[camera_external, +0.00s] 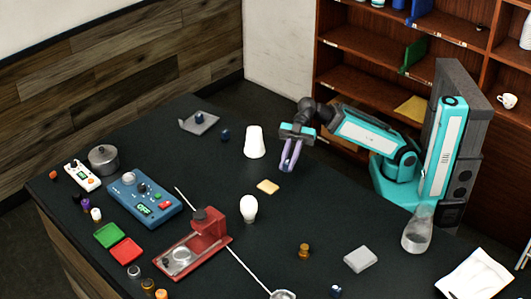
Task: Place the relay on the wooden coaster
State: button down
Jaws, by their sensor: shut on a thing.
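The wooden coaster (267,187) is a small tan square lying flat on the dark table, near the middle. Nothing is seen on it. My gripper (288,167) has purple fingers and points down above the table, to the upper right of the coaster in the picture. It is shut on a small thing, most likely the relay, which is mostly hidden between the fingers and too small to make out. It is apart from the coaster.
A white cup-like thing (255,142) stands left of my gripper. A white bulb (248,208) stands just below the coaster. A red device (194,243), a blue control box (144,197) and a grey block (360,259) lie further off.

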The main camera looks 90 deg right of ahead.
aim_at(269, 183)
jog(key=shift+w+a+p, duration=0.25)
jog(key=shift+w+p, duration=0.25)
jog(key=shift+p, duration=0.3)
jog(key=shift+w+a+p, duration=0.2)
jog(key=shift+w+p, duration=0.25)
jog(key=shift+p, duration=0.35)
jog(key=shift+w+a+f+b, duration=0.1)
jog(key=shift+w+a, duration=0.2)
jog(key=shift+w, duration=0.3)
jog(key=shift+w+a+f+b, duration=0.15)
jog(key=shift+w+a, duration=0.15)
jog(key=shift+w, duration=0.3)
jog(key=shift+w+a+f+b, duration=0.1)
jog(key=shift+w+a, duration=0.2)
jog(key=shift+w, duration=0.3)
jog(key=shift+w, duration=0.15)
jog(key=shift+w+a, duration=0.25)
jog(key=shift+w, duration=0.2)
jog(key=shift+f+b, duration=0.3)
jog(key=shift+f, duration=1.45)
jog(key=shift+f, duration=0.2)
jog(key=c, duration=1.7)
grip_release()
jog(key=shift+o, duration=0.2)
jog(key=shift+r, duration=0.2)
